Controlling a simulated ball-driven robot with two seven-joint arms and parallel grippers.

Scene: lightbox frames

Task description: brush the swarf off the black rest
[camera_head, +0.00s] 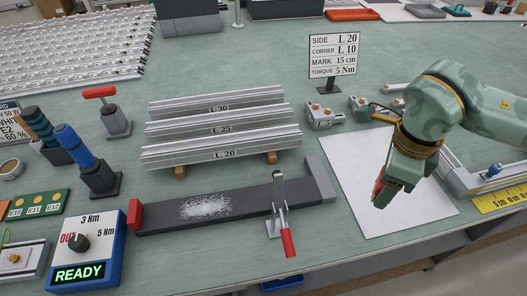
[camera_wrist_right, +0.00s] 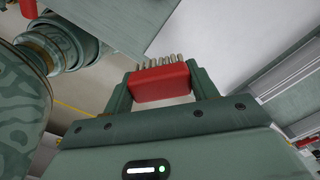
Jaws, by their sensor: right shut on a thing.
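The black rest (camera_head: 245,202) lies on the green bench, long and flat, with a red block at its left end and a grey upright stop at its right. A pale patch of swarf (camera_head: 205,207) lies on its left-middle part. My right gripper (camera_head: 385,200) is above the white sheet, right of the rest and apart from it. It is shut on a red brush (camera_head: 378,186). In the right wrist view the red brush (camera_wrist_right: 160,82) sits between the fingers, its pale bristles (camera_wrist_right: 163,60) pointing away from the palm. My left gripper is not in view.
A toggle clamp (camera_head: 281,210) with a red handle stands at the rest's front edge, right of the swarf. Stacked aluminium profiles (camera_head: 220,125) lie behind the rest. A blue READY box (camera_head: 90,250) stands at front left. The white sheet (camera_head: 350,170) is bare.

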